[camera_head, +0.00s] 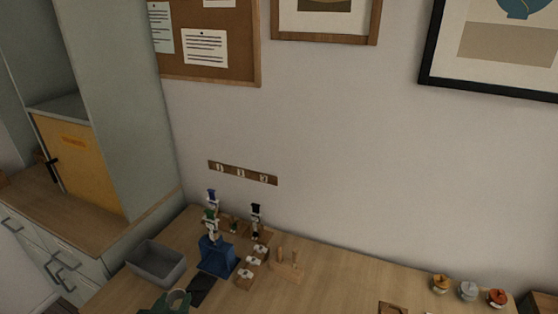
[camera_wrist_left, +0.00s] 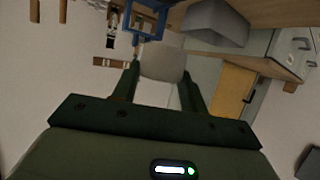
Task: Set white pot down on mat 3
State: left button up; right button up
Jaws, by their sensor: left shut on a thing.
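My left gripper (camera_wrist_left: 160,78) is shut on the white pot (camera_wrist_left: 162,61), which sits between its two dark green fingers in the left wrist view. In the head view my left gripper (camera_head: 177,299) shows at the bottom edge, low at the front left of the table; I cannot make out the pot there. A wooden strip (camera_head: 242,173) on the wall carries three white number labels, too small to read surely. Several small wooden squares with white pieces (camera_head: 246,274) lie on the table; I cannot tell which, if any, is mat 3. My right gripper is not in view.
A grey bin (camera_head: 142,267) and a blue stand (camera_head: 214,259) stand near my left gripper, with a black pad (camera_head: 202,289) beside them. A wooden peg rack (camera_head: 288,267) stands right of them. Three lidded jars (camera_head: 468,291) are at far right. The table between is largely clear.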

pick_arm(q)
jog(key=s+d+r+h+b, duration=0.1)
jog(key=d+r+b, duration=0.2)
jog(key=r, duration=0.4)
jog(key=s+d+r+b, duration=0.15)
jog(key=d+r, duration=0.25)
jog(key=r, duration=0.4)
jog(key=shift+y, duration=0.5)
jog(key=a+f+p, duration=0.1)
jog(key=a+f, duration=0.1)
jog(key=f, duration=0.2)
jog(key=w+a+f+p, duration=0.1)
jog(key=a+f+p, duration=0.1)
jog(key=f, duration=0.2)
jog(key=w+a+f+p, duration=0.1)
jog(key=a+f, duration=0.1)
jog(key=f, duration=0.3)
jog(key=shift+w+p, duration=0.15)
jog(key=shift+p, duration=0.2)
jog(key=f, duration=0.1)
jog(key=a+f, duration=0.1)
jog(key=shift+w+a+f, duration=0.3)
jog(key=shift+w+f, duration=0.05)
jog(key=shift+w+r, duration=0.2)
jog(key=shift+r, duration=0.25)
jog(key=shift+d, duration=0.15)
